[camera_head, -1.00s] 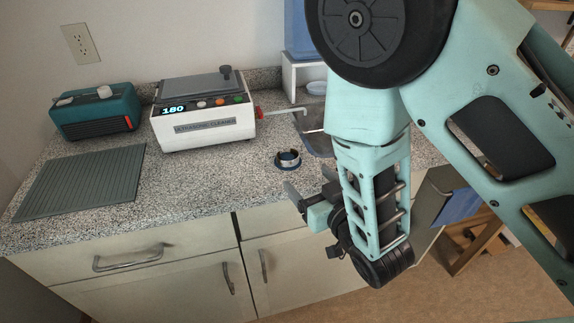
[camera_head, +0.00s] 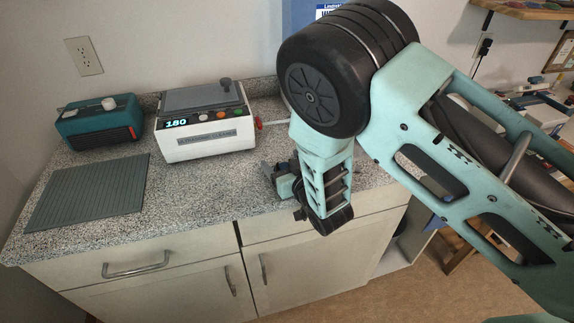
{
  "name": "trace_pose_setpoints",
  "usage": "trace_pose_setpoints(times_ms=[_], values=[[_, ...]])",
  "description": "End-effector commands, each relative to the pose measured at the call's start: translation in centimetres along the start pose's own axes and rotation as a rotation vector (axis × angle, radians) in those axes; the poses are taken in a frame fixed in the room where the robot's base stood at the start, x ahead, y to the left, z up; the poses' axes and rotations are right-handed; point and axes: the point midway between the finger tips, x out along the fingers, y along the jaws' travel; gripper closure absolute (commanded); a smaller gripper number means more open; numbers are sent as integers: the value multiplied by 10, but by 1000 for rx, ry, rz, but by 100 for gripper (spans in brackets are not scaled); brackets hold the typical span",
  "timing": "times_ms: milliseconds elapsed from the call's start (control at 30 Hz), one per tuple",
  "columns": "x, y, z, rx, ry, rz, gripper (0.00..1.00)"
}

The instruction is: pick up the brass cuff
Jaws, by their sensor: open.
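My gripper (camera_head: 268,171) is low over the speckled counter (camera_head: 215,190), to the right of the cleaner's front corner, with its fingers pointing left. It is open, and its fingers are small and partly dark in this view. The brass cuff cannot be seen now. A small round ring-like thing stood at about this spot in the earlier frame, and my gripper and forearm now cover that place. I cannot tell whether the ring is between the fingers or whether they touch it.
A white ultrasonic cleaner (camera_head: 205,143) stands at the back, left of my gripper. A teal box with knobs (camera_head: 100,122) and a grey-green ribbed mat (camera_head: 88,195) are further left. The counter between mat and gripper is clear. Drawers and doors (camera_head: 165,290) lie below the counter's front edge.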

Motion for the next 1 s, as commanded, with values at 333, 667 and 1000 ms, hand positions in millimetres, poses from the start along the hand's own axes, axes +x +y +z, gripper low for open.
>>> trace_pose_setpoints(times_ms=[333, 667, 1000], values=[[2, 0, 0, 0, 0, 0, 55], [1, 0, 0, 0, 0, 0, 72], [-17, 0, -12, 0, 0, 1, 72]])
